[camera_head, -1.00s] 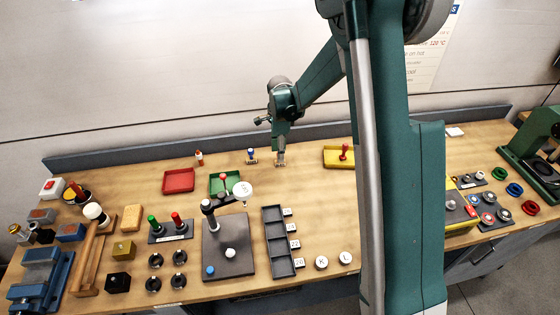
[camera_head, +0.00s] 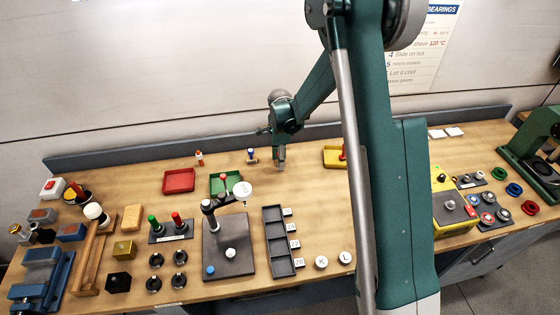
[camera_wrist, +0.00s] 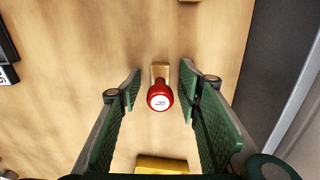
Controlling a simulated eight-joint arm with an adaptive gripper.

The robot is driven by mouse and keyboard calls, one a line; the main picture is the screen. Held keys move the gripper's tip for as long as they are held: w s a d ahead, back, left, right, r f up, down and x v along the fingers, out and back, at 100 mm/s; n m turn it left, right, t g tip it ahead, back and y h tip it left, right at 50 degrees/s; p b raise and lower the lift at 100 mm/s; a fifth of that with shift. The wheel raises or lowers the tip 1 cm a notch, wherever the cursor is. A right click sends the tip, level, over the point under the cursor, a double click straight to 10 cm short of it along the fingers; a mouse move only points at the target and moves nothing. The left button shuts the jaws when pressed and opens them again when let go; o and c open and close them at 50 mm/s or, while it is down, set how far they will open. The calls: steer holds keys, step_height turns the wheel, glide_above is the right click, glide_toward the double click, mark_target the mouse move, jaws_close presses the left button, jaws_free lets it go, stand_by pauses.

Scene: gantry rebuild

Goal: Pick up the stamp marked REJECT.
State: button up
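A stamp with a round red handle (camera_wrist: 160,97) and a small wooden base stands on the bench in the wrist view. The handle's white top has a dark mark too small to read. My gripper (camera_wrist: 161,84) is open, with its green fingers on either side of the stamp and a gap on each side. In the head view my gripper (camera_head: 281,164) points down at the back of the bench and hides this stamp. A blue-handled stamp (camera_head: 251,155) stands just left of it. I cannot read REJECT on anything.
A yellow tray (camera_head: 331,162) lies to the right, partly behind my arm, with a red-handled thing. Green (camera_head: 235,177) and red (camera_head: 179,189) trays lie to the left. A grey back edge (camera_wrist: 281,60) runs close by. A dark rack (camera_head: 275,250) stands in front.

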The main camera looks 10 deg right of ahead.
steer(key=c, duration=1)
steer(key=shift+c, duration=0.2)
steer(key=shift+r, duration=0.15)
steer(key=shift+r, duration=4.85)
